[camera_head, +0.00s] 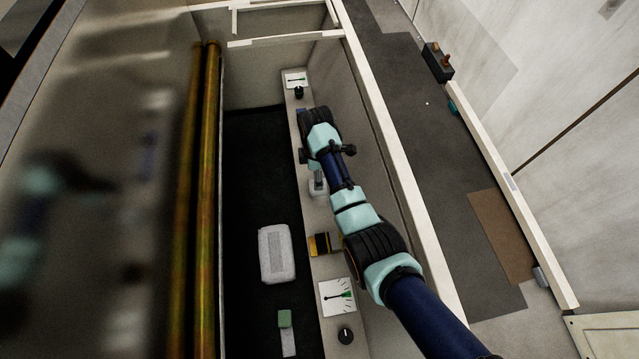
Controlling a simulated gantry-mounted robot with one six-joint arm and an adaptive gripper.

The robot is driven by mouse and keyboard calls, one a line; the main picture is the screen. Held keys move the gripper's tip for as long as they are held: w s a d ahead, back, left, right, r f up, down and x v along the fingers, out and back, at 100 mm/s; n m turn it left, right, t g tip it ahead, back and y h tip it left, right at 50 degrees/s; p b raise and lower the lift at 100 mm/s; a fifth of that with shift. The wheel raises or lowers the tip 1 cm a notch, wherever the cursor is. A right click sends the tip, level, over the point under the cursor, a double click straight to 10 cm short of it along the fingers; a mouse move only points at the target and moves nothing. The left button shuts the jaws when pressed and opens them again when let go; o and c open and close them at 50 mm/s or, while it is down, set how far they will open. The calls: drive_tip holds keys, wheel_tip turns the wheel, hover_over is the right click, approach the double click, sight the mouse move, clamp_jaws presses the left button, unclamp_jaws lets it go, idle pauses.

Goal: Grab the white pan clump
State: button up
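A white, rounded, rectangular thing (276,253) lies on the black floor of the long trough. It is the largest white thing on that floor and may be the white pan clump; I cannot tell for sure. My arm reaches in from the lower right over the trough's right side, and its wrist is up and to the right of the white thing, well apart from it. My gripper is small and partly hidden by my wrist, so its fingers cannot be made out. A small pale, bottle-like thing (317,187) shows just below my wrist; what it is stays unclear.
A green block (285,318) and a pale strip (289,343) lie on the floor near the front. The right ledge bears a yellow-and-black thing (322,244), a marked card (338,297) and a black knob (345,335). Brown pipes (207,200) edge the left. Much black floor is bare.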

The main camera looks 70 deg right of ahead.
drive_tip(key=f, duration=0.2)
drive_tip(key=f+b, duration=0.1)
drive_tip(key=f, duration=0.4)
drive_tip(key=shift+s+a, duration=0.1)
drive_tip(key=shift+a, duration=0.15)
drive_tip(key=c, duration=1)
drive_tip(key=shift+r, duration=0.1)
drive_tip(key=shift+c, duration=0.2)
wheel_tip(320, 180, up, 20)
drive_tip(key=p, duration=0.5)
